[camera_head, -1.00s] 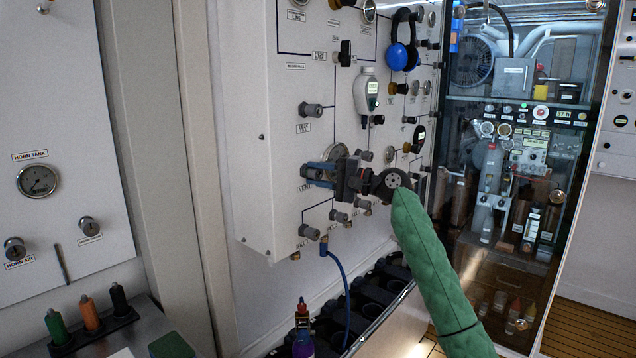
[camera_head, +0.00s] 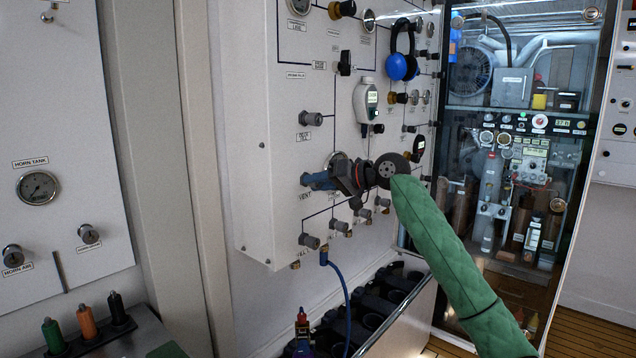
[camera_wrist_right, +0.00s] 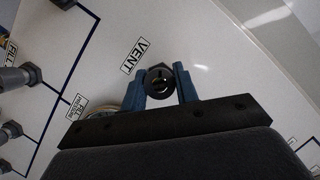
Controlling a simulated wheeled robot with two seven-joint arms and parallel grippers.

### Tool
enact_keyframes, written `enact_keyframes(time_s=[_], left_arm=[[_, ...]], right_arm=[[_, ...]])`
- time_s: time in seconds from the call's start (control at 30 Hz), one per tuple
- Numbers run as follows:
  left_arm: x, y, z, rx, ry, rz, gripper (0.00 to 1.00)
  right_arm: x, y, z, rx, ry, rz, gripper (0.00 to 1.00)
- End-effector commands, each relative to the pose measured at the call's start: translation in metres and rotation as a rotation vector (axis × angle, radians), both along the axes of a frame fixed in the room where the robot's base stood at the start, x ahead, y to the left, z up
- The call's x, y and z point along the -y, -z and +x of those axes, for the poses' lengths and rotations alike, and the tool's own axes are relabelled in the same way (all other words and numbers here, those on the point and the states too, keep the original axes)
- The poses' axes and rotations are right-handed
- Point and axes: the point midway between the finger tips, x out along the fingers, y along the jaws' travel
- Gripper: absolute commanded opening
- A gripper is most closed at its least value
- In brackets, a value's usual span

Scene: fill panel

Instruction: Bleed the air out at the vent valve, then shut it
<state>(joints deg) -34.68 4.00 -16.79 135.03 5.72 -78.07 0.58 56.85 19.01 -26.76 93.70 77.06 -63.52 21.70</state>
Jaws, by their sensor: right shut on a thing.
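The vent valve (camera_wrist_right: 159,79) is a dark round knob with a slotted face, beside the VENT label (camera_wrist_right: 134,56) in the right wrist view. My right gripper (camera_head: 311,181) is at the panel with its blue fingers on either side of the knob, shut on it. In the right wrist view, the gripper (camera_wrist_right: 160,88) is tilted relative to the label. In the head view, the fingers mostly hide the knob, and the VENT label (camera_head: 307,196) shows just below them. My left gripper is not in view.
The white fill panel (camera_head: 252,130) carries several other knobs, including one (camera_head: 311,119) above the gripper. A round gauge (camera_head: 338,160) sits close behind the gripper. A blue hose (camera_head: 340,278) hangs below. Ear defenders (camera_head: 403,66) hang at the upper right.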

Motion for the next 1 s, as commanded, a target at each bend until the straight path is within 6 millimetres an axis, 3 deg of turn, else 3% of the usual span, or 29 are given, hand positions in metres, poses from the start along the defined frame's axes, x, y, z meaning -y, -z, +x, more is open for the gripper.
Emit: enact_keyframes(time_s=[0.4, 0.9, 0.93, 1.0], left_arm=[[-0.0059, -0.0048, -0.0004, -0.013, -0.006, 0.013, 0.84], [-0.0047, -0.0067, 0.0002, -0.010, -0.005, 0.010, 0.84], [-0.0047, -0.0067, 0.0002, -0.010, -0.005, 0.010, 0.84], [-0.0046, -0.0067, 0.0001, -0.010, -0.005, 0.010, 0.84]], right_arm=[[-0.0006, 0.0036, -0.0003, 0.123, -0.001, -0.117, 0.07], [-0.0003, 0.0028, 0.0001, 0.137, -0.001, -0.128, 0.07], [-0.0003, 0.0029, 0.0001, 0.137, 0.000, -0.127, 0.32], [-0.0003, 0.0026, 0.0001, 0.137, 0.000, -0.127, 0.45]])
